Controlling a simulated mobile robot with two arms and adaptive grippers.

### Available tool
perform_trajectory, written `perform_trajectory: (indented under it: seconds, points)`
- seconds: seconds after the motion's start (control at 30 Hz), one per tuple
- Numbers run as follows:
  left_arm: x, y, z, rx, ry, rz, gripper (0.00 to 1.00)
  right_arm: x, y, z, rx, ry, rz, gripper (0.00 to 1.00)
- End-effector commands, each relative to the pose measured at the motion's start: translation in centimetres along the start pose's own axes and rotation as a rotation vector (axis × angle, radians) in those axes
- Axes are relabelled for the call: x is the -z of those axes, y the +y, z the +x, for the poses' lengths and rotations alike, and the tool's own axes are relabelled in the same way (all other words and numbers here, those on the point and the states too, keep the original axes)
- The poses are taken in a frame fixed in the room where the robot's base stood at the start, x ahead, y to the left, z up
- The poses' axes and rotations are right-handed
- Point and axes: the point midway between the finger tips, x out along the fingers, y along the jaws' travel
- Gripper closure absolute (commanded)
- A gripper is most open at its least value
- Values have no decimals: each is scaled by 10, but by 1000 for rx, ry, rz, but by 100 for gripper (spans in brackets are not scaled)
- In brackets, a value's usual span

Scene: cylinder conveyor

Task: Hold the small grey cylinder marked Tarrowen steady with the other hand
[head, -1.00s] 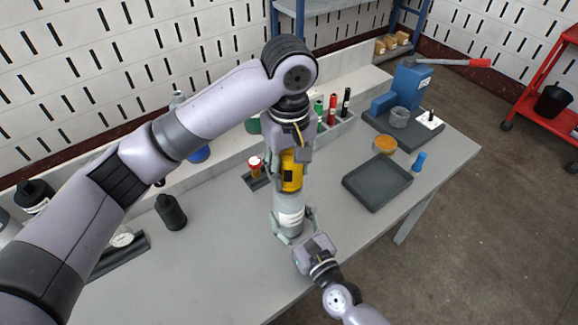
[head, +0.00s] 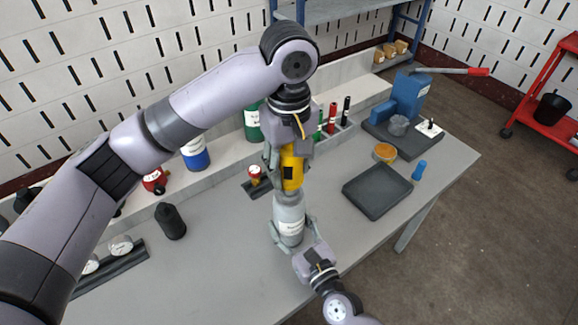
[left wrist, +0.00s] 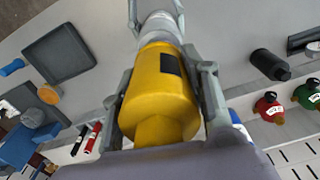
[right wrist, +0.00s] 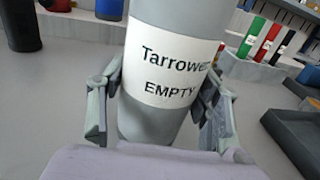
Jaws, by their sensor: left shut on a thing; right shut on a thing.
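The small grey cylinder (head: 289,213) stands upright on the table, with a yellow part (head: 292,170) on its top. In the right wrist view the grey cylinder's white label (right wrist: 165,75) reads "Tarrowen EMPTY". My right gripper (head: 291,238) is shut around the cylinder's lower body; its fingers sit on both sides of it in the right wrist view (right wrist: 158,105). My left gripper (head: 284,160) comes down from above and is shut on the yellow part. In the left wrist view the yellow part (left wrist: 160,95) lies between both fingers, with the grey cylinder beyond it.
A dark tray (head: 377,190), an orange-topped dish (head: 385,152) and a blue cylinder (head: 419,170) lie to the right. A blue press (head: 408,98) stands at the back right. A black bottle (head: 170,221) and a dark rack (head: 112,266) are left. The table's front middle is clear.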

Motion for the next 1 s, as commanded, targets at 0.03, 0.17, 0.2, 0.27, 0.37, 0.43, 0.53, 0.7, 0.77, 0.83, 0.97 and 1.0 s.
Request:
perform_trajectory:
  seconds: [0.03, 0.17, 0.2, 0.27, 0.37, 0.43, 0.53, 0.7, 0.77, 0.83, 0.97, 1.0]
  points:
    - [0, 0, -1, 0, 0, 0, 100, 0, 0, 0, 0, 0, 0, 75]
    - [0, 0, -5, 0, 1, 0, 100, 0, 0, 0, 0, 0, 0, 75]
    - [1, 0, -6, -1, 2, 0, 100, 0, 0, 0, 0, 0, 0, 75]
    - [1, 0, -9, -1, 3, 0, 100, 0, 0, 0, 0, 0, 0, 75]
    - [0, 0, -13, 0, 1, 0, 100, 0, 0, 0, 0, 0, 0, 75]
    - [0, 0, -15, 0, 2, 0, 100, 0, 0, 0, 0, 0, 0, 75]
    - [1, 0, -20, 0, 2, 0, 100, 0, 0, 0, 0, 0, 0, 75]
    - [1, 0, -26, 0, 2, -1, 100, 0, 0, 0, 0, 0, 0, 75]
    - [1, 0, -29, 0, 2, -1, 100, 0, 0, 0, 0, 0, 0, 75]
    - [0, 0, -31, 0, 2, -1, 100, 0, 0, 0, 0, 0, 0, 75]
    - [0, 0, -33, 0, 0, -1, 100, 0, 0, 0, 0, 0, 0, 75]
    - [0, 0, -33, 0, 0, -1, 100, 0, 0, 0, 0, 0, 0, 75]
